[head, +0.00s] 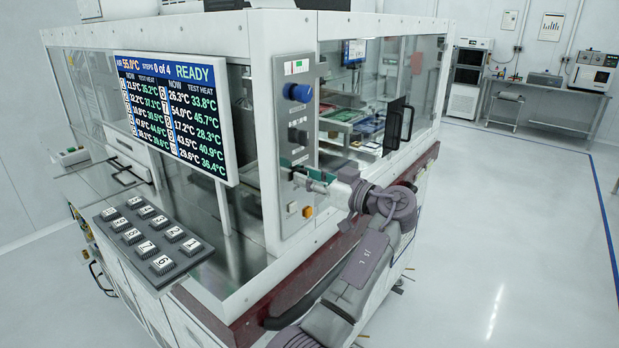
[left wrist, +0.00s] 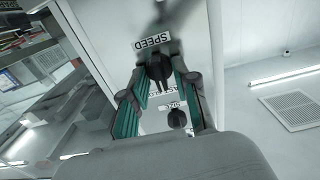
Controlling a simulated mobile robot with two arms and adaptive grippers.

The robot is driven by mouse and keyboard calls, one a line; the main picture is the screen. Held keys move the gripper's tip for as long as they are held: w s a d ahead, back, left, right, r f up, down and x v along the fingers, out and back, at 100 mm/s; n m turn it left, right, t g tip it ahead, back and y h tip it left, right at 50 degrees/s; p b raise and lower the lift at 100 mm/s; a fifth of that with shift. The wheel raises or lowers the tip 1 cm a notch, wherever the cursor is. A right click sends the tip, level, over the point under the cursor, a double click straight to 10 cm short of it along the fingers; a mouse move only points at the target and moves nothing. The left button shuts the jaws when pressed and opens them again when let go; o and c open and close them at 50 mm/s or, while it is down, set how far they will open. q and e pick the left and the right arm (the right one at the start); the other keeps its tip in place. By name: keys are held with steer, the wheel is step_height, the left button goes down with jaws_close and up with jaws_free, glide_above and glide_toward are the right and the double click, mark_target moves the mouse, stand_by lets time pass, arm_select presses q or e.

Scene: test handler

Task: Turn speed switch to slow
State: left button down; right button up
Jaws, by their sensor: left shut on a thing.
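The speed switch is a black knob (left wrist: 158,70) below a white SPEED label (left wrist: 155,40), which reads upside down in the left wrist view. My left gripper (left wrist: 160,66) has its green-padded fingers on both sides of this knob and is shut on it. In the head view my left gripper (head: 303,174) reaches in from the right against the narrow grey control panel (head: 298,112) and hides the knob. Small lettering below the knob is partly covered, so I cannot tell which setting it points at. My right gripper is not in view.
A second black knob (left wrist: 177,119) sits close to the held one. The panel also carries a large blue knob (head: 297,92) above and a small orange button (head: 307,212) below. A screen (head: 172,115) reading READY and a numbered keypad (head: 150,240) stand left. The floor at right is clear.

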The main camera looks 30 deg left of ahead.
arm_select(q)
steer(key=shift+w+m+b, duration=0.15)
steer(key=shift+m+b, duration=1.45)
steer(key=shift+m, duration=4.2)
steer(key=c, duration=1.2)
jaws_free()
